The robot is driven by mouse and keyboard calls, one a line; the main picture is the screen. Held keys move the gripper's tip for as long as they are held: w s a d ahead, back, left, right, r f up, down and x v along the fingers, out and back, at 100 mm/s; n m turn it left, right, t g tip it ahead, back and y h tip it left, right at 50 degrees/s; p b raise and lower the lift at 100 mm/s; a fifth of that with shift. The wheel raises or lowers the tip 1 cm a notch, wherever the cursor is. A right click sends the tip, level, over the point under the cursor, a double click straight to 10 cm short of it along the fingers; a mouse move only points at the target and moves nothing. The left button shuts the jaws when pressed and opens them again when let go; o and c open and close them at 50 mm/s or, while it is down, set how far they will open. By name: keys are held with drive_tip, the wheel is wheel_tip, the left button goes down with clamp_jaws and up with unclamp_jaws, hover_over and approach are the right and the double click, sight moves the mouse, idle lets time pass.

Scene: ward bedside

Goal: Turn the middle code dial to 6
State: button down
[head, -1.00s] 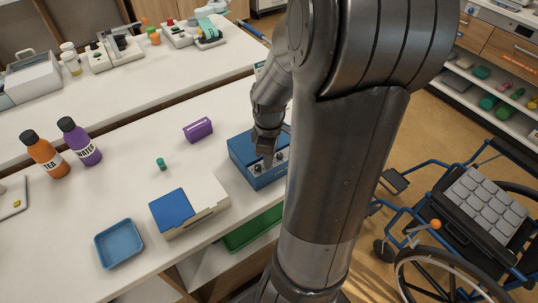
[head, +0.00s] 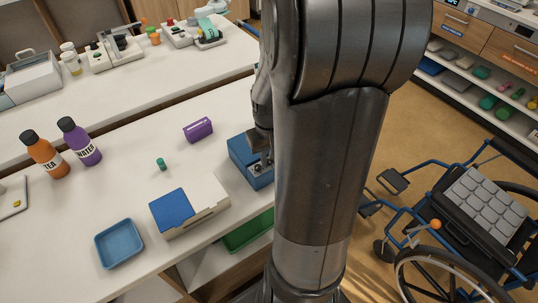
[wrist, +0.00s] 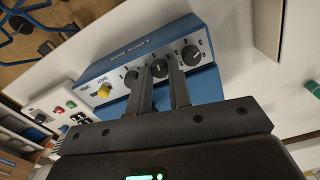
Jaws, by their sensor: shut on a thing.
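The blue lock box (head: 239,155) sits on the white counter, partly hidden behind my arm in the head view. In the wrist view the lock box (wrist: 118,62) shows a white front panel with three dark dials in a row and a yellow knob (wrist: 104,91). My gripper (wrist: 159,65) has its two fingers on either side of the middle code dial (wrist: 159,70) and is shut on it. One outer dial (wrist: 190,55) shows right of the fingers, the other (wrist: 131,78) left of them. The numbers are too small to read.
Two bottles (head: 45,155) stand farther left. A wheelchair (head: 460,220) is at right.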

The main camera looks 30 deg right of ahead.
drive_tip(key=m, duration=1.1)
drive_tip(key=shift+m, duration=0.4)
drive_tip(key=m, duration=0.4)
drive_tip(key=shift+m, duration=0.3)
drive_tip(key=m, duration=0.4)
drive_tip(key=shift+m, duration=0.4)
drive_tip(key=c, duration=1.6)
unclamp_jaws()
